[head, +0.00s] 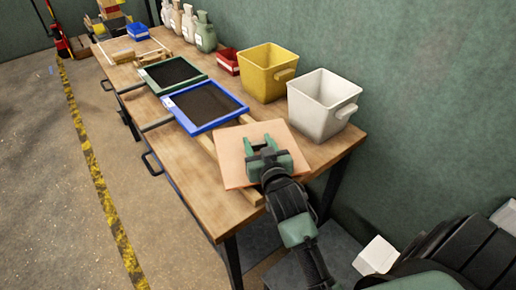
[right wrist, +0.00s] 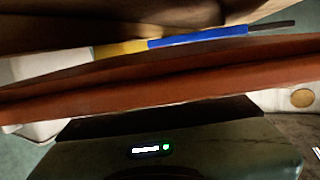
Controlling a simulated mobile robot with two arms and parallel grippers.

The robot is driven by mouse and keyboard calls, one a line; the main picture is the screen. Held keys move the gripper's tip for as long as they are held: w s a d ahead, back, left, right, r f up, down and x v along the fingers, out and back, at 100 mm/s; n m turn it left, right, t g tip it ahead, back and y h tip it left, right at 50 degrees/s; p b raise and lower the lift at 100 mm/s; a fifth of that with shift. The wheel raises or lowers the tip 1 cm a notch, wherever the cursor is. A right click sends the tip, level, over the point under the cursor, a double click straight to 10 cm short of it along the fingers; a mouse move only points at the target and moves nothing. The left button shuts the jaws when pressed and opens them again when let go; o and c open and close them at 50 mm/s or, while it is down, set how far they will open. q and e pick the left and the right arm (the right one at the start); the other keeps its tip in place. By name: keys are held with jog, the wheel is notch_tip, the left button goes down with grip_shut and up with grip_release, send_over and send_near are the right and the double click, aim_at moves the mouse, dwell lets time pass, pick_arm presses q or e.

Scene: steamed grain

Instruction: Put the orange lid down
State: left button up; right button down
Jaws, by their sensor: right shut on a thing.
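The orange lid (head: 232,165) is a flat, pale orange square board over the right end of the workbench in the head view. My right gripper (head: 260,146) is above its middle and shut on it, hiding part of its top. In the right wrist view the lid (right wrist: 165,82) shows edge-on as a long reddish-brown band across the picture. I cannot tell whether the lid touches the bench or is held slightly above it. My left gripper is not in view.
On the wooden workbench (head: 215,196), a blue-framed tray (head: 190,126) lies just beyond the lid, with a green-framed tray (head: 151,81) farther off. A white bin (head: 315,112) and yellow bin (head: 262,80) stand along the wall side. The bench's front edge is near.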

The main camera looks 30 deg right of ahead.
jog(key=shift+f, duration=0.85)
jog(key=shift+f, duration=0.15)
jog(key=c, duration=0.7)
grip_release()
